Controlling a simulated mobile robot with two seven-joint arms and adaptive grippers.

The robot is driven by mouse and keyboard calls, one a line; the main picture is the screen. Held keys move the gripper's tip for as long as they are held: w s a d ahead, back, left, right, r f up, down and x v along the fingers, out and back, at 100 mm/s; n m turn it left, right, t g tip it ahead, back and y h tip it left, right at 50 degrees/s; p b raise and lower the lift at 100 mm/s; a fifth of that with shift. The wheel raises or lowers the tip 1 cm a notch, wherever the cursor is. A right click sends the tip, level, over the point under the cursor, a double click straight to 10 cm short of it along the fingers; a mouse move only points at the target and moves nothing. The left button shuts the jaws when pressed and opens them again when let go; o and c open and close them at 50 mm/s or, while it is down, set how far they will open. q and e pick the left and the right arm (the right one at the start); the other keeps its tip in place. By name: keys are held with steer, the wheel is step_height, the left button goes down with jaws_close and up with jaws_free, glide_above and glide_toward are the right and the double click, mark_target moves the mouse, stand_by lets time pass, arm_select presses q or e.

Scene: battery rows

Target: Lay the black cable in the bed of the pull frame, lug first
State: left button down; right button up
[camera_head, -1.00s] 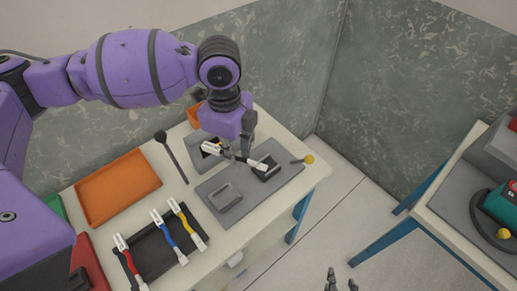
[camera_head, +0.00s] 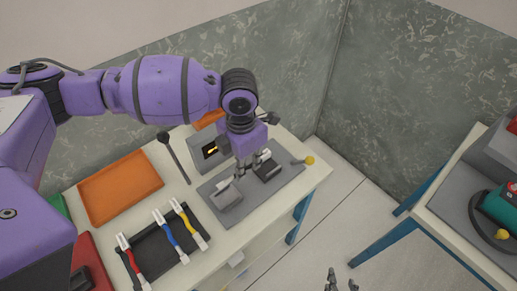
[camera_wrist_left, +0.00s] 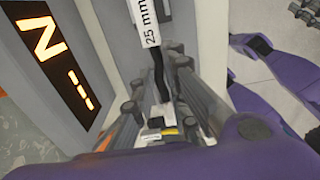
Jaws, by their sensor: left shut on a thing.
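My left gripper (camera_head: 241,171) is shut on the black cable, above the grey pull frame (camera_head: 283,178). The cable's white ends show on either side: one at the frame's left block (camera_head: 228,199), one (camera_head: 264,156) by the darker right block (camera_head: 268,171). I cannot tell whether the cable rests in the bed or hangs just above it; the fingers hide its middle. In the left wrist view the black cable (camera_wrist_left: 160,76) runs between the fingers, with a white "25 mm" label (camera_wrist_left: 147,25) beyond. My right gripper (camera_head: 341,282) is at the bottom edge, fingers apart, empty.
A display box (camera_head: 199,158) with glowing characters stands behind the frame. A yellow-knobbed lever (camera_head: 308,160) is at its right. A black tray (camera_head: 150,262) holds red, blue and yellow cables. An orange tray (camera_head: 120,190) and a dark-knobbed rod (camera_head: 177,162) lie to the left.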

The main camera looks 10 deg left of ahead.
mark_target(246, 186)
steer(key=shift+w+r, duration=0.15)
steer(key=shift+w, duration=0.05)
arm_select(q)
steer(key=shift+f, duration=1)
steer(key=shift+f+b, duration=0.75)
steer(key=shift+f, duration=1.65)
steer(key=c, duration=1.7)
jaws_free()
steer(key=shift+o, duration=0.3)
arm_select(e)
steer(key=shift+s+d+f, duration=0.15)
steer(key=shift+s+f, duration=0.25)
steer(key=shift+f, duration=0.25)
steer(key=shift+s+d+f, duration=0.15)
steer(key=shift+s+f, duration=0.25)
steer(key=shift+f, duration=0.2)
